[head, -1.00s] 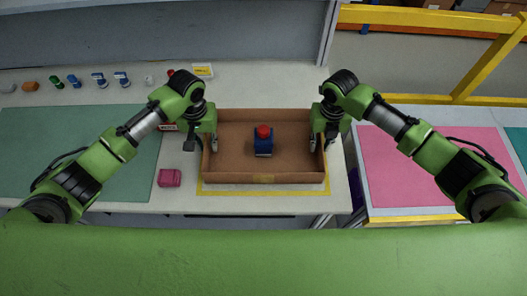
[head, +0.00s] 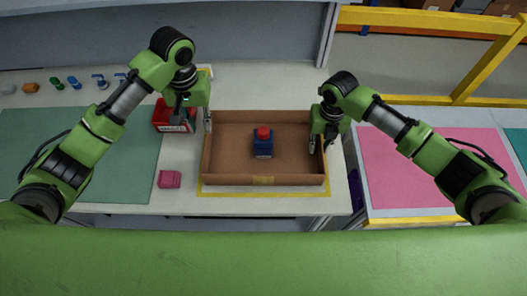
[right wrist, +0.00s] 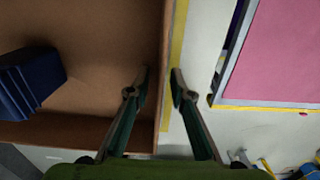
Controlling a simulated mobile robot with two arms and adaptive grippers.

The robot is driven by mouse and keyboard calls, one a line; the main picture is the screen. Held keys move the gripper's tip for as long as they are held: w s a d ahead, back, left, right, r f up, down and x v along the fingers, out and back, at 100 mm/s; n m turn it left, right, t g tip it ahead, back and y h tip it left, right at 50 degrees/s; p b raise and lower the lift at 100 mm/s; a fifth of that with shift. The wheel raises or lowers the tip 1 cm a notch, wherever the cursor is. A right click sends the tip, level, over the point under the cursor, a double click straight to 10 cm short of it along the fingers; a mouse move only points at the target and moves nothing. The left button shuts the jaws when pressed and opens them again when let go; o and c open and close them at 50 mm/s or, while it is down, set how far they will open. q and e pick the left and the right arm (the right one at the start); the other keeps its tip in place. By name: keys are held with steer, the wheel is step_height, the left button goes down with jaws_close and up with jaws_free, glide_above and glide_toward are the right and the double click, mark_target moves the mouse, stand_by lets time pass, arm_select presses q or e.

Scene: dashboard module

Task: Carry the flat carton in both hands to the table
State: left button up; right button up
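The flat carton (head: 230,178) is a shallow open brown tray on the white table, inside a yellow outline. A blue block with a red top (head: 263,145) sits in it; its blue side also shows in the right wrist view (right wrist: 40,75). My left gripper (head: 194,118) is open at the carton's far left corner, one finger by the left wall and the other further left. My right gripper (head: 319,144) is open over the right wall. In the right wrist view, its fingers (right wrist: 160,82) straddle that wall, one inside and one outside, with a gap between.
A red bin (head: 165,117) stands left of the carton, partly behind my left gripper. A pink block (head: 169,179) lies near the front edge. A green mat (head: 75,150) is at left, with small parts behind it. A second table with a clear pink mat (head: 400,185) is at right.

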arm_select(q)
steer(key=shift+r, duration=0.25)
arm_select(e)
steer(key=shift+r, duration=0.15)
arm_select(q)
steer(key=shift+r, duration=0.1)
arm_select(e)
steer(key=shift+r, duration=0.35)
step_height(320, 180, up, 11)
steer(key=shift+r, duration=0.1)
